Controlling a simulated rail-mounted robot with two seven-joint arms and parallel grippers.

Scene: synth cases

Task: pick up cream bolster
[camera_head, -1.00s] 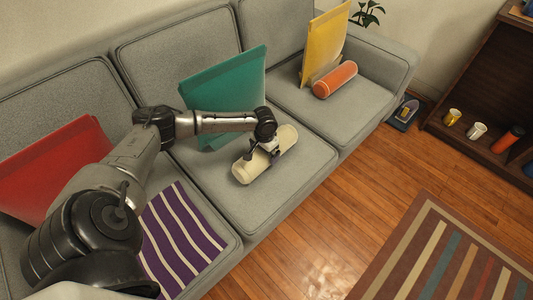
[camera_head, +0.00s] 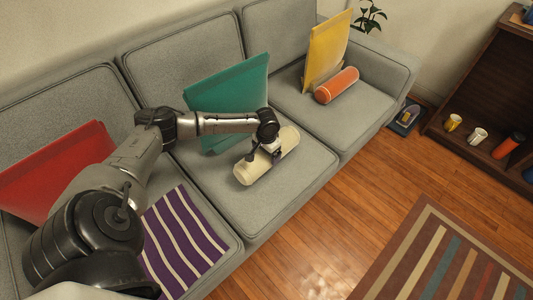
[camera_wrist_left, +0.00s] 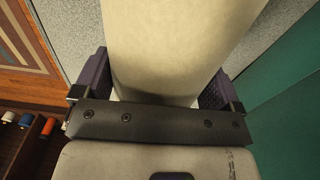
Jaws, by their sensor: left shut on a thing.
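The cream bolster (camera_head: 252,171) is on the middle seat of the grey sofa, in front of the teal cushion (camera_head: 232,95). My left gripper (camera_head: 265,152) is over its middle and shut on it. In the left wrist view the bolster (camera_wrist_left: 180,45) fills the space between the two fingers (camera_wrist_left: 155,92), one on each side. Whether its underside touches the seat cannot be told. My right gripper is not in view.
An orange bolster (camera_head: 336,85) and a yellow cushion (camera_head: 328,50) are on the far seat. A red cushion (camera_head: 55,170) and a purple striped cloth (camera_head: 185,240) are on the near seat. A dark shelf (camera_head: 470,110) with cups stands at the right.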

